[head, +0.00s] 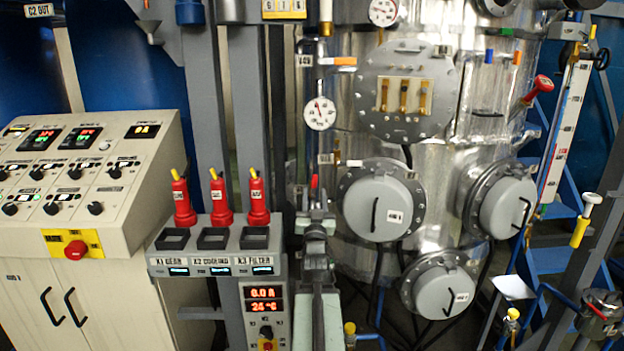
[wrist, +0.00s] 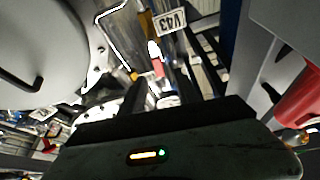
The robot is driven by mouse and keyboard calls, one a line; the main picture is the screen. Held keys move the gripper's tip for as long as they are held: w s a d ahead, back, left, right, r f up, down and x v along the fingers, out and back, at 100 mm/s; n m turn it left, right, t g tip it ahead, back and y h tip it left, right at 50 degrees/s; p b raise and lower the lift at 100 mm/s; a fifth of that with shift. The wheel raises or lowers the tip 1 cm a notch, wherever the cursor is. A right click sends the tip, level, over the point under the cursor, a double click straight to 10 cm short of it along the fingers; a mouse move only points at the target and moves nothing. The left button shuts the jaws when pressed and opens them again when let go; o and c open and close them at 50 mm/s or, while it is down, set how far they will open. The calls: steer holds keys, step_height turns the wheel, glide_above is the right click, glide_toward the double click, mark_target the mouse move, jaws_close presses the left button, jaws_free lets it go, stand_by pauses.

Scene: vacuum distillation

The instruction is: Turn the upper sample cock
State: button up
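My gripper (head: 315,208) is seen from behind in the head view, in front of the metal vessel and right of the red-handled plugs. A small red-tipped part (head: 314,181) shows just above it. In the wrist view my gripper (wrist: 160,88) has its two dark fingers apart, with nothing held between them. A small red and white handle (wrist: 157,64) shows beyond the gap, below a tag reading V43 (wrist: 172,21). It looks apart from the fingers, though depth is hard to judge. I cannot tell for sure which fitting is the upper sample cock.
An orange-handled valve (head: 345,61) and a pressure gauge (head: 320,113) are above my gripper. Round flanged covers (head: 378,207) lie to the right. The control desk (head: 150,190) and red-handled plugs (head: 218,200) stand left. In the wrist view a large grey cover (wrist: 45,45) is close at left.

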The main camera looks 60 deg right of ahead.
mark_target(314, 181)
steer(key=p+x, duration=0.2)
steer(key=x, duration=0.5)
steer(key=shift+d+p, duration=0.25)
steer(key=shift+p, duration=0.1)
steer(key=shift+a, duration=0.1)
jaws_close()
stand_by(0.7)
